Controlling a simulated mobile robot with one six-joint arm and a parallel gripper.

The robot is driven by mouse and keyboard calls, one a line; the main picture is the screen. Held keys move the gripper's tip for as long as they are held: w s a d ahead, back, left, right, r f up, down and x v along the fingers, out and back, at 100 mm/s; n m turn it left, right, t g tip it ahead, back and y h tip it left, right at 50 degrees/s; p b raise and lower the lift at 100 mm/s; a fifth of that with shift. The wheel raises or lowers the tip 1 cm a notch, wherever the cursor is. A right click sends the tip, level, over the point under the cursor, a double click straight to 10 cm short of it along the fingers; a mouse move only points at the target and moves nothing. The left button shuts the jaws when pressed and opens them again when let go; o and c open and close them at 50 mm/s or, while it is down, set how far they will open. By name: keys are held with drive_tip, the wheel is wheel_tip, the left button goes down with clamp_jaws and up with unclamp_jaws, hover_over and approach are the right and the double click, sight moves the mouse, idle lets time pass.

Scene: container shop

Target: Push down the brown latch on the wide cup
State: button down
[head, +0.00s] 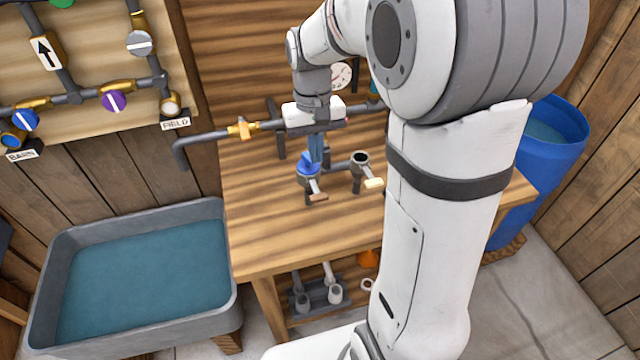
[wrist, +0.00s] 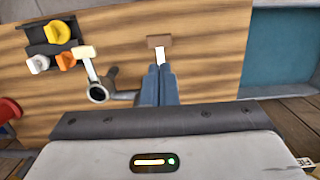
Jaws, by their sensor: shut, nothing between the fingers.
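The brown latch (head: 317,197) sticks out toward the table's front from a blue-topped grey cup (head: 306,168), which I take as the wide cup. In the wrist view the brown latch (wrist: 158,41) lies just beyond my fingertips on a pale stem, and the cup is hidden behind my fingers. My gripper (head: 315,160) is shut and empty, pointing down over this cup. It also shows in the wrist view (wrist: 159,68). I cannot tell whether the fingertips touch the cup or latch.
A second grey cup (head: 360,159) with a cream latch (head: 373,183) stands just right. A pipe with a brass valve (head: 242,128) runs behind. A dark rack with yellow and orange knobs (wrist: 60,32) shows in the wrist view. A water trough (head: 224,270) stands left. The table's front left is clear.

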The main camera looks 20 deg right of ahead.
sight(318, 196)
drive_tip(key=f, duration=0.6)
drive_tip(key=s+f, duration=0.1)
drive_tip(key=f, duration=0.2)
drive_tip(key=shift+s+f+p, duration=0.1)
drive_tip(key=shift+f+p, duration=0.3)
